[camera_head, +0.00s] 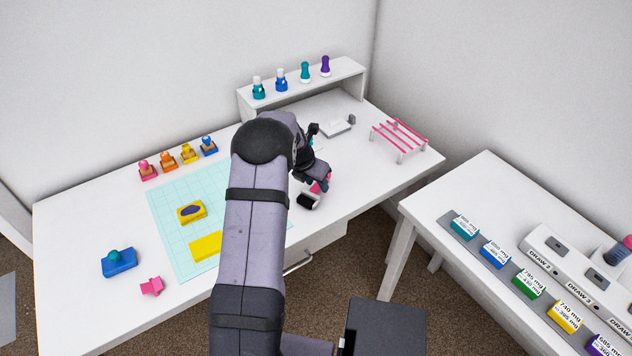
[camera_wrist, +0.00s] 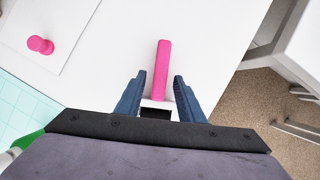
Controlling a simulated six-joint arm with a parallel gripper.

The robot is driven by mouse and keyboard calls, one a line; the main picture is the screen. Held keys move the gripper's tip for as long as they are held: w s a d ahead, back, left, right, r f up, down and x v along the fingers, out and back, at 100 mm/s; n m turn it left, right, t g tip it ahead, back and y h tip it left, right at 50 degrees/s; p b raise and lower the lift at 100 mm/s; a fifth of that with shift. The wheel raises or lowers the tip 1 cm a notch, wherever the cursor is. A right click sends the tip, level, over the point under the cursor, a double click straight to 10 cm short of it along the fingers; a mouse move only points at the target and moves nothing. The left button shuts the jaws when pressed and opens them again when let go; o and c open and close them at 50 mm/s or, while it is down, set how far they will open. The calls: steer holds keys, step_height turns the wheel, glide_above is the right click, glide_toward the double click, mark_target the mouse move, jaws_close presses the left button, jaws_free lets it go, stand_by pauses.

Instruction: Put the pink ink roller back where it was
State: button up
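The pink ink roller shows in the wrist view as a pink handle (camera_wrist: 162,68) with a white and black part at its near end. My gripper (camera_wrist: 160,76) has its two blue-grey fingers on either side of it, with white gaps showing between the handle and the fingertips. In the head view my gripper (camera_head: 318,176) is low over the right part of the desk's front edge. A bit of pink and a white-and-black roller end (camera_head: 309,200) show beneath it; the rest is hidden by the gripper. A low rack with pink bars (camera_head: 400,136) stands at the desk's right end.
A white shelf (camera_head: 345,72) with several bottles stands at the back. A side table (camera_head: 480,175) with labelled boxes stands right, across a gap.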

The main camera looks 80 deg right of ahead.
steer(key=shift+r, duration=0.1)
steer(key=shift+w+a+r, duration=0.1)
steer(key=shift+r, duration=0.4)
steer(key=b+v, duration=0.1)
steer(key=v, duration=1)
steer(key=shift+a, duration=0.1)
steer(key=w+a+m+t+y, duration=0.2)
steer(key=w+a+m, duration=0.4)
steer(key=w+a, duration=1.8)
steer(key=a+f+m+y, duration=0.1)
steer(key=a+m, duration=0.2)
steer(key=a, duration=1.5)
steer(key=s+a+f+m, duration=0.1)
steer(key=s+a+m, duration=0.1)
steer(key=a, duration=0.4)
steer(key=s+a+f+m+y, duration=0.1)
steer(key=s+a+m, duration=0.1)
steer(key=s+a, duration=0.3)
steer(key=shift+a, duration=0.55)
